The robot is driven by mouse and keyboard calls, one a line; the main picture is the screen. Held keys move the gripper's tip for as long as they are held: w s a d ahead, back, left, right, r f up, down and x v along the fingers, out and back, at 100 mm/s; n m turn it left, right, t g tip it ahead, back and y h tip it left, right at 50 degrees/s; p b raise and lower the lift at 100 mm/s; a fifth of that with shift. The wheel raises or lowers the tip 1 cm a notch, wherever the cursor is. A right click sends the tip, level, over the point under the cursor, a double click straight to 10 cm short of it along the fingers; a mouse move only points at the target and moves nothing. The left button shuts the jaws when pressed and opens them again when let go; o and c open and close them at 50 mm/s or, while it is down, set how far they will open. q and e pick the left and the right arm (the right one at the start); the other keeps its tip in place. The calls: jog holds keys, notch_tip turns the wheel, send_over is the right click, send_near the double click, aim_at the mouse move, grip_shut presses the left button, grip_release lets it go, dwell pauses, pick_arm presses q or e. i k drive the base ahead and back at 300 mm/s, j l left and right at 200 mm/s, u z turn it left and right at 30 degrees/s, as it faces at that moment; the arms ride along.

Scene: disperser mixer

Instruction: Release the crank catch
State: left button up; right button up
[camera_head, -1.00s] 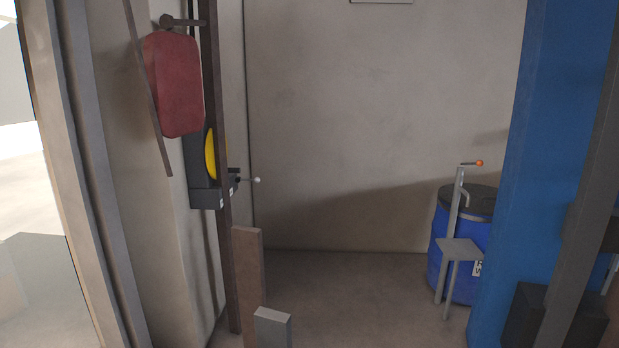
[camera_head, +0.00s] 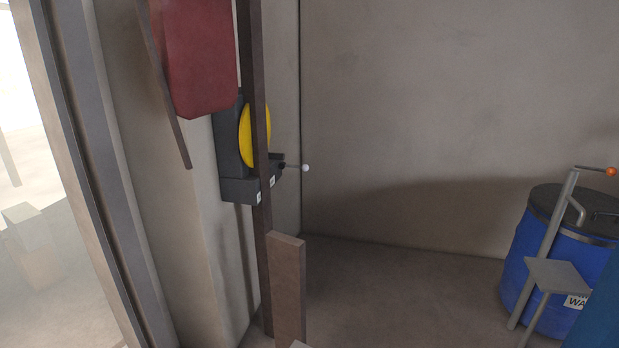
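A dark box-like unit (camera_head: 228,158) with a yellow disc (camera_head: 247,135) is mounted behind a dark upright bar. A thin lever with a white ball end (camera_head: 305,168) sticks out of it to the right. At the right, a grey post (camera_head: 553,225) carries a thin arm with an orange knob (camera_head: 611,171). I cannot tell which of these parts is the crank catch. Neither of my grippers is in view.
A blue drum (camera_head: 516,262) with a black lid stands behind the grey post. A red rounded panel (camera_head: 195,55) hangs at upper left. A brown block-shaped post (camera_head: 289,285) stands at lower middle. The floor (camera_head: 410,295) between it and the drum is clear.

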aim_at(304, 168)
jog(key=i+l, duration=0.15)
jog(key=i, duration=0.4)
jog(key=i+l, duration=0.15)
jog(key=i, duration=0.35)
jog(key=i+l+u, duration=0.1)
jog(key=i, duration=0.45)
jog(key=i+l, duration=0.2)
jog(key=i, duration=0.3)
jog(key=i+l, duration=0.2)
jog(key=i, duration=0.3)
jog(key=i+l, duration=0.2)
jog(key=i, duration=0.35)
jog(key=j+u, duration=0.05)
